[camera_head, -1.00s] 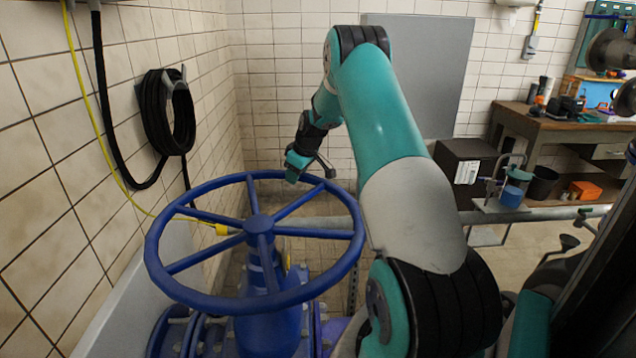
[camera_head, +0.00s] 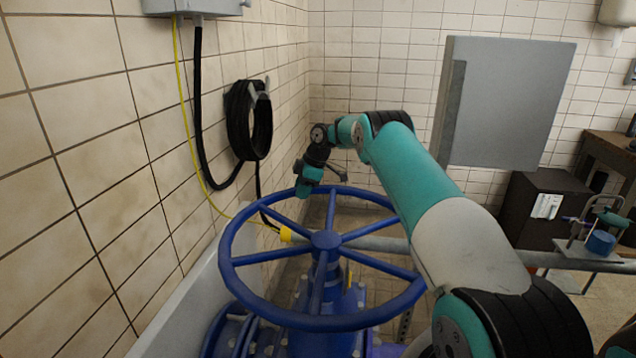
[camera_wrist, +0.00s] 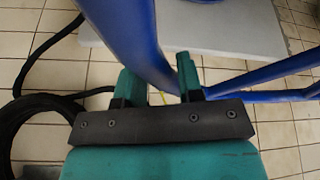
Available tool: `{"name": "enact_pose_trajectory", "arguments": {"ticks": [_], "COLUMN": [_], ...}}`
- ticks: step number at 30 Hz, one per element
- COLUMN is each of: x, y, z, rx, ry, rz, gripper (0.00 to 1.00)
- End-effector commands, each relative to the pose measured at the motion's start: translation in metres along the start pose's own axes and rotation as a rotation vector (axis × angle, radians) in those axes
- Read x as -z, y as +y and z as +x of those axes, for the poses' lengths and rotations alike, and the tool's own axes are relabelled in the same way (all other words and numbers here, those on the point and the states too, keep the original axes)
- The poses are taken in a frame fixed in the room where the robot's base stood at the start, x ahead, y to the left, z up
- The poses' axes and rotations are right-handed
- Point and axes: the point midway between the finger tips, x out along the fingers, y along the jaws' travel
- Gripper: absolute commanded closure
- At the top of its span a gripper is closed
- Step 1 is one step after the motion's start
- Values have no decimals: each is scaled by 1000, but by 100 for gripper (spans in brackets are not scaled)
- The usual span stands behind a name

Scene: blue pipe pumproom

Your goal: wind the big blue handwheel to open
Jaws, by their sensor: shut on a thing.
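The big blue handwheel (camera_head: 326,240) lies nearly flat on top of a blue valve body (camera_head: 320,343), in the lower middle of the head view. My gripper (camera_head: 306,190) is at the far rim of the wheel, a little left of the hub. In the wrist view the blue rim (camera_wrist: 128,35) passes between the two green fingers of my gripper (camera_wrist: 159,80), which are shut on it. The exact contact is partly hidden by the gripper body. My arm reaches over the right side of the wheel and covers a bit of the rim there.
A tiled wall with a coiled black hose (camera_head: 240,125) and a yellow cable is close on the left. A grey panel (camera_head: 508,100) is on the back wall. A horizontal grey pipe (camera_head: 540,260) runs behind the wheel to the right. A dark cabinet (camera_head: 545,215) stands at the right.

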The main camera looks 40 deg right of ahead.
Motion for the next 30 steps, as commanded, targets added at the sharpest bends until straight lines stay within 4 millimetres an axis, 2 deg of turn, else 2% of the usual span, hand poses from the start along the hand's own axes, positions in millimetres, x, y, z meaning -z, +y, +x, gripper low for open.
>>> {"name": "enact_pose_trajectory", "arguments": {"ticks": [1, 7, 24, 25, 27, 30], "x": [10, 22, 27, 26, 26, 25], "y": [1, -2, -3, -3, -3, -4], "z": [-1, 4, 7, 7, 7, 7], "rx": [1, 24, 31, 32, 33, 36], "ry": [5, 9, 12, 12, 11, 10], "rz": [-23, -83, -107, -107, -108, -107], "gripper": [100, 100, 100, 59, 43, 43]}}
